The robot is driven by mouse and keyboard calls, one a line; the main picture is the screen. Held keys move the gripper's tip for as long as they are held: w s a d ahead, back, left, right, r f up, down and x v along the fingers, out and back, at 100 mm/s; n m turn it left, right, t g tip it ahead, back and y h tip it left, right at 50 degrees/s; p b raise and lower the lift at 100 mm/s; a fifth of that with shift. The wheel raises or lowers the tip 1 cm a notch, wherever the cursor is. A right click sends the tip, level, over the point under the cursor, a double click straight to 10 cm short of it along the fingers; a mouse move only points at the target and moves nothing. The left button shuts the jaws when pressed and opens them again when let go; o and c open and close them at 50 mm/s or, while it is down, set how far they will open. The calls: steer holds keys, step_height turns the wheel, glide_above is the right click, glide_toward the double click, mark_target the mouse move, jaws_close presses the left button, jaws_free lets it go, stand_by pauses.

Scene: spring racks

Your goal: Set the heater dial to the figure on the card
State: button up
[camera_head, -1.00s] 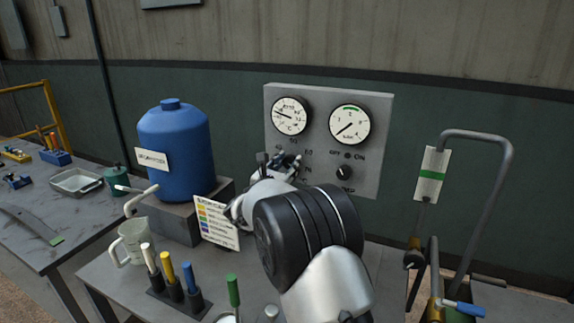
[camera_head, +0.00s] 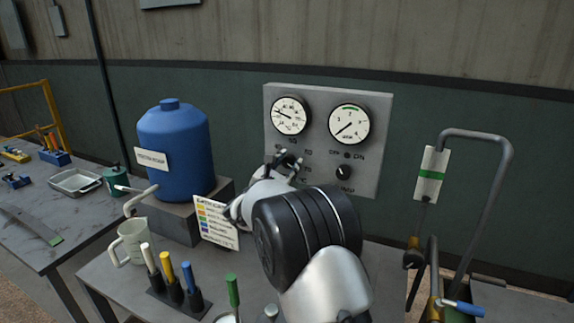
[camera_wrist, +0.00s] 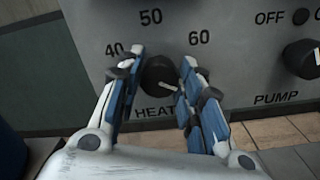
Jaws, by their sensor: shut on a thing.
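The heater dial (camera_wrist: 159,74) is a black knob on a grey panel, with 40, 50 and 60 around it and HEAT partly visible below. A pale mark on it points to the lower right, away from these figures. My gripper (camera_wrist: 162,66) has its blue-padded fingers on both sides of the dial, shut on it. In the head view my gripper (camera_head: 286,164) hides the dial. The card (camera_head: 216,222), with coloured rows, leans at the blue tank's stand; its writing is too small to read.
Two gauges (camera_head: 289,116) (camera_head: 349,124) sit above on the panel. The pump knob (camera_wrist: 301,59) is close to the right of the heater dial. A blue tank (camera_head: 175,150), a jug (camera_head: 133,241) and coloured-handled tools (camera_head: 171,276) stand left of my arm. A bent pipe (camera_head: 490,210) rises at right.

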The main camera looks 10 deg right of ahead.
steer(key=o, duration=1.1)
steer(key=shift+c, duration=0.2)
steer(key=v, duration=1.2)
